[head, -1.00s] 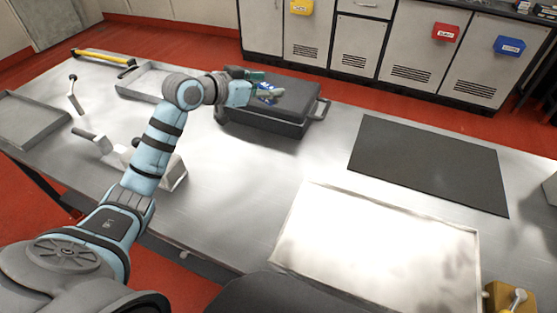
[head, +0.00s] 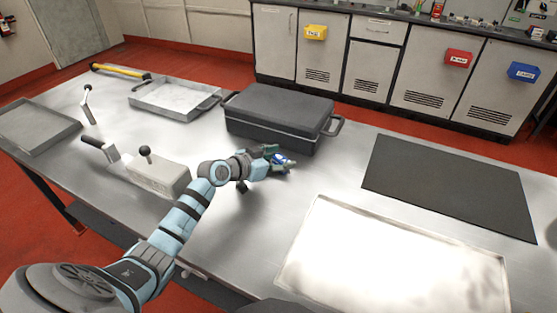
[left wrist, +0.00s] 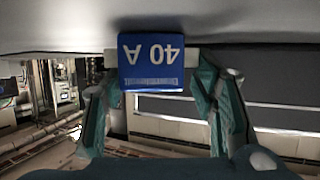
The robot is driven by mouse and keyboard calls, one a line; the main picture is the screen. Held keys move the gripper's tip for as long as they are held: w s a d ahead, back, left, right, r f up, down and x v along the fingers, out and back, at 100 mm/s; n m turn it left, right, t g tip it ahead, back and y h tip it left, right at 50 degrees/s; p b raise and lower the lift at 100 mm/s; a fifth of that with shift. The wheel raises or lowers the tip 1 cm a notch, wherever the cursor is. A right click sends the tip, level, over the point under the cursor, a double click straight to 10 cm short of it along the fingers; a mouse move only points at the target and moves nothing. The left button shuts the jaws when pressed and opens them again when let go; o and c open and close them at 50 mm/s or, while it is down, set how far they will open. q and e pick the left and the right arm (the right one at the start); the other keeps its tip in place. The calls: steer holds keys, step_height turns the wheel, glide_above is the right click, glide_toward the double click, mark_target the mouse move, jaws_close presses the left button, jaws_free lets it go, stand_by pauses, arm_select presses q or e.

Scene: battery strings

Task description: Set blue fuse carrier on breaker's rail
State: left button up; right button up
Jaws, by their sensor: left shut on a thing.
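My left gripper (head: 279,160) is in front of the dark case, above the bench. It is shut on the blue fuse carrier (head: 283,160), which shows as a small blue and white piece at the fingers. In the left wrist view the blue fuse carrier (left wrist: 153,63) sits between the green fingertips (left wrist: 160,95), its "40 A" label upside down in the picture. I cannot pick out the breaker's rail with certainty. A grey block with a black-knobbed lever (head: 160,175) stands on the bench left of the gripper. My right gripper is not in view.
A dark case (head: 280,112) stands behind the gripper. A black mat (head: 450,185) and a bright tray (head: 318,205) lie to the right. Shallow trays (head: 190,108) and a yellow-handled tool (head: 118,72) are at the far left. Bare bench lies between the gripper and the bright tray.

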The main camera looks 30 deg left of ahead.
arm_select(q)
steer(key=shift+f, duration=0.15)
steer(key=o, duration=1.2)
